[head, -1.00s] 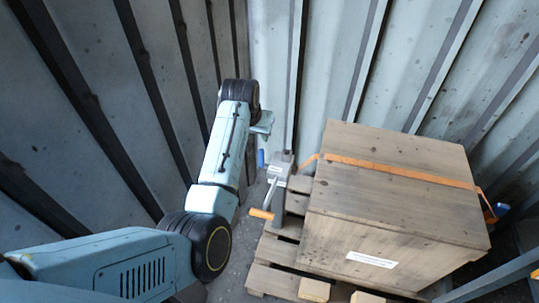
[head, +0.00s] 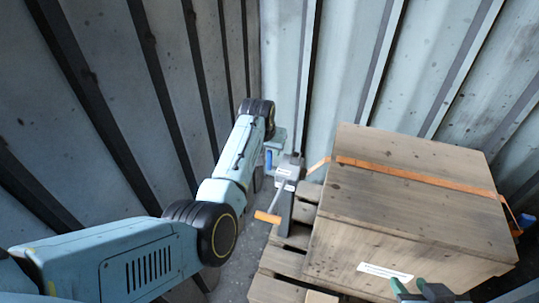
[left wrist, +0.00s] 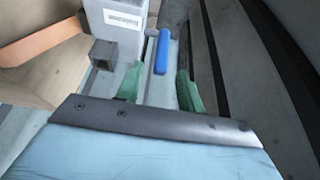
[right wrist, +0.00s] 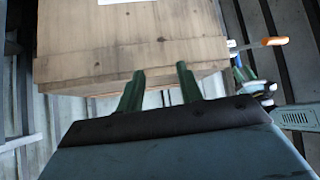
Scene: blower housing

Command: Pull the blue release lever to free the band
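The blue release lever (head: 268,159) hangs at the left side of a grey winch post (head: 289,172) beside the crate. In the left wrist view the blue lever (left wrist: 161,53) shows just beyond my green fingertips, between their lines. My left gripper (left wrist: 158,84) is open and empty; I cannot tell whether it touches the lever. In the head view its tip is mostly hidden behind my arm. The orange band (head: 415,174) runs from the post across the crate top and looks taut. My right gripper (right wrist: 160,80) is open and empty, near the crate's front side.
The wooden crate (head: 400,215) stands on a pallet (head: 275,288). A crank with an orange handle (head: 267,217) sticks out from the post's front. A blue part (head: 525,221) shows at the crate's right side. Ribbed metal walls (head: 330,75) close in behind and at left.

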